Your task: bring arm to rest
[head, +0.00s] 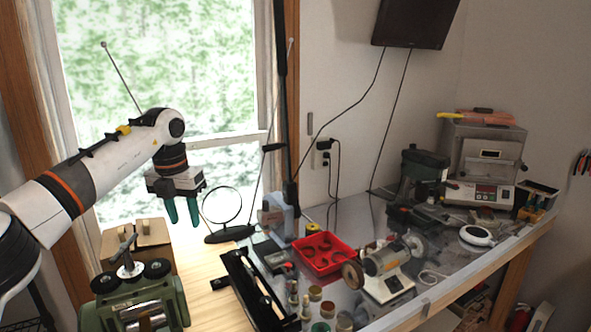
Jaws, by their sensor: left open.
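My left arm comes in from the left and reaches out in front of the window. Its left gripper (182,211) hangs with dark green fingers pointing down, above the wooden part of the bench. The fingers stand apart with nothing seen between them. The gripper is to the left of a round magnifier (222,206) on a stand and looks clear of it. My right gripper does not show.
A green machine (135,308) and a brown box (152,240) stand below the gripper. A red tray (323,254), a bench grinder (384,262) and small jars crowd the metal bench. A lamp pole (281,90) rises beside the window.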

